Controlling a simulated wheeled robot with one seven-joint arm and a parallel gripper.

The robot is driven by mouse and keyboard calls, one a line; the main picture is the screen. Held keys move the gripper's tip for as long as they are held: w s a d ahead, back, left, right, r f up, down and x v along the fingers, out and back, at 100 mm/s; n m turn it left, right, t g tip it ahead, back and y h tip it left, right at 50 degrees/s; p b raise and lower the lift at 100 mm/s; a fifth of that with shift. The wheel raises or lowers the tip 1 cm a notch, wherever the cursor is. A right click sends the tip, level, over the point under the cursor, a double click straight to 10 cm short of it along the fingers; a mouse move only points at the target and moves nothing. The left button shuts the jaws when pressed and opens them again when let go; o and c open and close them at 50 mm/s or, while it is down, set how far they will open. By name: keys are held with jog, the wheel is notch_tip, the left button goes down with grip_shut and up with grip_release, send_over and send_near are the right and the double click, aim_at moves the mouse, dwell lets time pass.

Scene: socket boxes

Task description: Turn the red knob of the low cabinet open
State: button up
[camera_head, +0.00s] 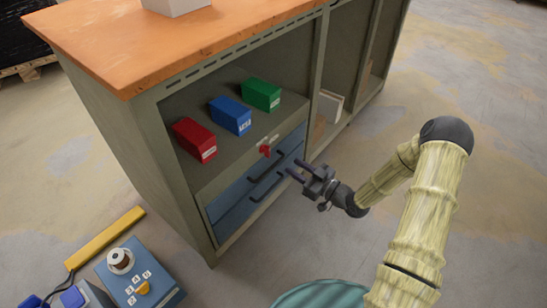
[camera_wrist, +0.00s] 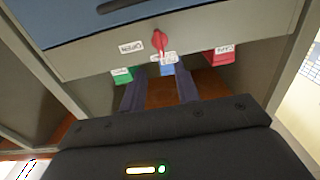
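The red knob (camera_head: 265,151) sits on the front strip of the low cabinet (camera_head: 150,110), just above its blue drawers. In the wrist view the red knob (camera_wrist: 159,42) shows near the centre, between small white labels; one appears to read OPEN (camera_wrist: 131,47). My gripper (camera_head: 297,169) is in front of the cabinet, to the right of the knob and slightly lower in the head view. Its two dark fingers (camera_wrist: 160,92) are spread apart with nothing between them. The fingers point towards the knob and do not touch it.
Red (camera_head: 194,140), blue (camera_head: 230,115) and green (camera_head: 261,94) boxes stand on the shelf above the knob. Two blue drawers (camera_head: 238,197) with dark handles lie below. A blue control box (camera_head: 140,275) and a yellow bar (camera_head: 104,238) are at lower left. Floor right of the cabinet is clear.

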aim_at(267, 151)
jog(key=b+x, duration=0.3)
jog(key=x, duration=0.7)
jog(key=shift+d, duration=0.1)
grip_shut()
